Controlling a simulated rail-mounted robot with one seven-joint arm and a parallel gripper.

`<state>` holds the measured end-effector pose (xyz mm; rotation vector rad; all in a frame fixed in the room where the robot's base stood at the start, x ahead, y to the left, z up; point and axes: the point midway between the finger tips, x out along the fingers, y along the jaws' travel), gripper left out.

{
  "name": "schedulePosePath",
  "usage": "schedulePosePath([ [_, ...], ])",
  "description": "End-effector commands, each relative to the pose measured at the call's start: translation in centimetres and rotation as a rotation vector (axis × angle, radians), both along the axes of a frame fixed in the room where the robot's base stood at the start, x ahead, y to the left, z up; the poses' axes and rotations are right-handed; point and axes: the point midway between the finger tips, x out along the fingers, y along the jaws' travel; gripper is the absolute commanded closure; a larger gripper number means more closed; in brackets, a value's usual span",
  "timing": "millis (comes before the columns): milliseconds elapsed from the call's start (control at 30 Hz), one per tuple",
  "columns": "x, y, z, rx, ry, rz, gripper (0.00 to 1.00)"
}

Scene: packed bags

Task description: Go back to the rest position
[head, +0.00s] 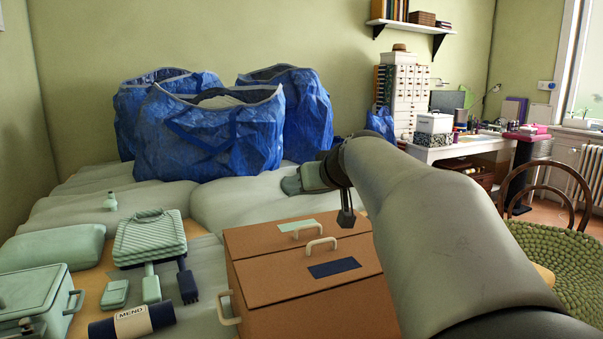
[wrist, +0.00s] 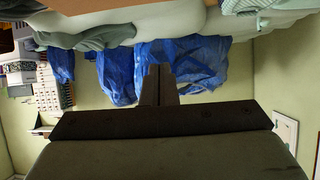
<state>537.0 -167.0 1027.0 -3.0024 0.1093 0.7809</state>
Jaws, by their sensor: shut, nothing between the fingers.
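My gripper (head: 346,218) hangs shut and empty above the back edge of the brown box in the head view. In the wrist view its two fingers (wrist: 160,82) are together with nothing between them. My arm comes in from the lower right and hides part of what lies behind it. Three large blue bags (head: 215,140) stand on the bed behind the gripper. They also show in the wrist view (wrist: 195,62), which is upside down.
A brown box (head: 300,285) with pale handles stands in front, below my gripper. Left of it lie a green striped case (head: 150,237), a dark roll (head: 133,322) and a green box (head: 35,290). A chair (head: 560,250) is at the right. The air above the bed is free.

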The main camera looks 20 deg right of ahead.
Motion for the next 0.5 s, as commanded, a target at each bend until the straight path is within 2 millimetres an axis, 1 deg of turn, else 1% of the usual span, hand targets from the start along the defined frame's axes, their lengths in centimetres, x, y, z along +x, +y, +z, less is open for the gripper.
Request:
schedulePosePath([
  [100, -0.7, 0.0, -0.5, 0.000, 0.000, -0.001, 1.00],
  [233, -0.9, 0.1, -0.5, 0.001, 0.000, 0.000, 1.00],
  [300, -1.0, 0.5, -0.4, 0.006, 0.012, 0.005, 1.00],
  [367, -1.3, 1.5, -0.3, 0.018, 0.041, 0.020, 1.00],
  [467, -2.6, 4.5, -0.6, 0.056, 0.141, 0.056, 1.00],
  [500, -3.5, 6.2, -0.9, 0.074, 0.198, 0.073, 1.00],
])
